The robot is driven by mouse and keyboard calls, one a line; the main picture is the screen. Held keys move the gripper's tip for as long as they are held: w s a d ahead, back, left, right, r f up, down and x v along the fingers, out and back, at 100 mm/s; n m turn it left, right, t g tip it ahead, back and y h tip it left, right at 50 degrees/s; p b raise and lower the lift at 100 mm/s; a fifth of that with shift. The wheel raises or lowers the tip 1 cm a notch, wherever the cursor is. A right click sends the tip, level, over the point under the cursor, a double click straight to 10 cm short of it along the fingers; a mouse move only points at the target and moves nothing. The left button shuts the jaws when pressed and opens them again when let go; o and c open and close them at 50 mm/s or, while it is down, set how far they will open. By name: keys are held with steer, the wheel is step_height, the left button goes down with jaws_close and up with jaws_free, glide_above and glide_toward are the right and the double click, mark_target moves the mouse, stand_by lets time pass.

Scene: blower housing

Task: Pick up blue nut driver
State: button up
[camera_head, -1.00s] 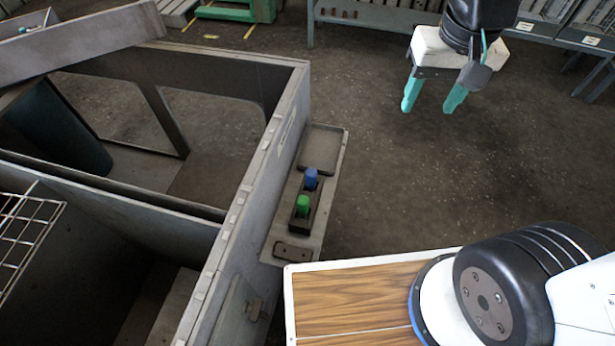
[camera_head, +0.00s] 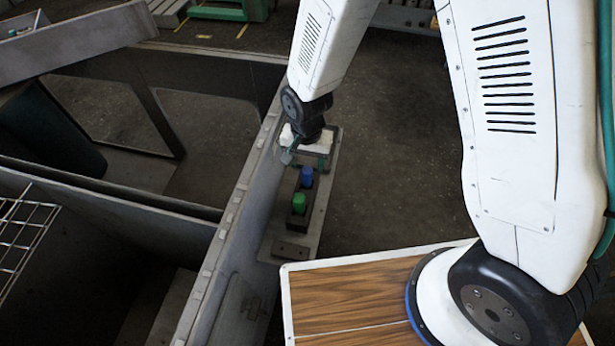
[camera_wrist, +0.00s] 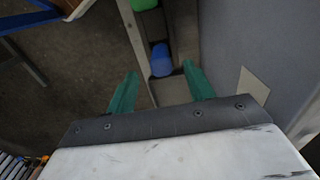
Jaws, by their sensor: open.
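The blue nut driver (camera_head: 307,176) stands upright in a dark holder on the narrow side shelf, and only its blue handle shows. A green-handled driver (camera_head: 299,202) stands beside it, nearer the wooden top. My gripper (camera_head: 315,160) is over the shelf's far end, just beyond the blue handle, partly hidden by its own white body. In the wrist view my gripper (camera_wrist: 156,90) has its two green fingers spread apart with nothing between the tips. The blue handle (camera_wrist: 160,58) lies just past the fingertips, apart from them, and the green handle (camera_wrist: 144,4) is at the top edge.
The grey housing wall (camera_head: 235,215) runs along the shelf's left side, close to my gripper. The shelf (camera_head: 312,222) has a small dark slot at its near end. A wood-topped surface (camera_head: 345,300) is below. Open floor lies right of the shelf.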

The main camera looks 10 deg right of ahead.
mark_target(307, 169)
steer(key=f, duration=0.6)
steer(key=shift+w+f, duration=0.2)
steer(key=shift+f, duration=0.1)
jaws_close()
